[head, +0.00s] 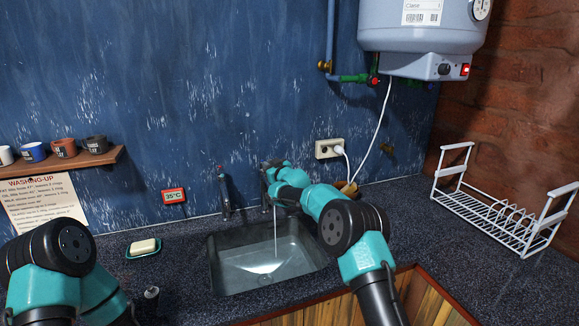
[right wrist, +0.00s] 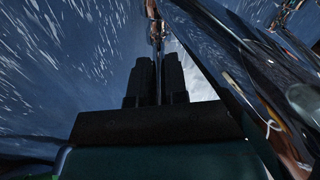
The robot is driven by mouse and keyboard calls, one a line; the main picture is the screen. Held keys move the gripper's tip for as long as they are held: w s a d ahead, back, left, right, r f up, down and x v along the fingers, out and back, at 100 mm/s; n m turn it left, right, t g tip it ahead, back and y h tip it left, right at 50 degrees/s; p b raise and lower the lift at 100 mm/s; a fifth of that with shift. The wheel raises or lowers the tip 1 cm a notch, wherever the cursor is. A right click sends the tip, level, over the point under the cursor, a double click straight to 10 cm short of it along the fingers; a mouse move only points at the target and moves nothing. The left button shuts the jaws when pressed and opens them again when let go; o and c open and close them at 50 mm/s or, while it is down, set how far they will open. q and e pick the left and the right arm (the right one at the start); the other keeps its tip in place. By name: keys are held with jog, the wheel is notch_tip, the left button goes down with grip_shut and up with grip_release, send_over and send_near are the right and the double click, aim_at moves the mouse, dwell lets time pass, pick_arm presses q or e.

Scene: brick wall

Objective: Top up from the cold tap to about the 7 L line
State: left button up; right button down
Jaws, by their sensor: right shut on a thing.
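The sink (head: 213,270) is set in the dark worktop, with shallow-looking clear water (head: 255,272) in it; I cannot read any litre line. Two taps stand behind it. The left tap (head: 225,196) has a small red mark on top. The right tap, the cold one by its place, is partly hidden by my right arm, and a thin water stream (head: 275,228) falls from its side into the sink. My right gripper (head: 268,168) is at the top of that tap. In the right wrist view its fingers (right wrist: 157,72) are shut on a slim metal tap handle (right wrist: 156,28). My left gripper does not show, only its arm.
A red display (head: 173,196) on the wall reads 35°C. A soap dish (head: 143,248) lies left of the sink. Mugs (head: 64,148) stand on a shelf above a washing-up notice (head: 40,203).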

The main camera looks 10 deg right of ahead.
jog(key=shift+d+r, duration=0.1)
jog(key=shift+r, duration=0.05)
jog(key=c, duration=1.4)
grip_release()
jog(key=shift+o, duration=1.3)
jog(key=shift+s, duration=0.1)
jog(key=v, duration=1.7)
jog(key=shift+s, duration=0.2)
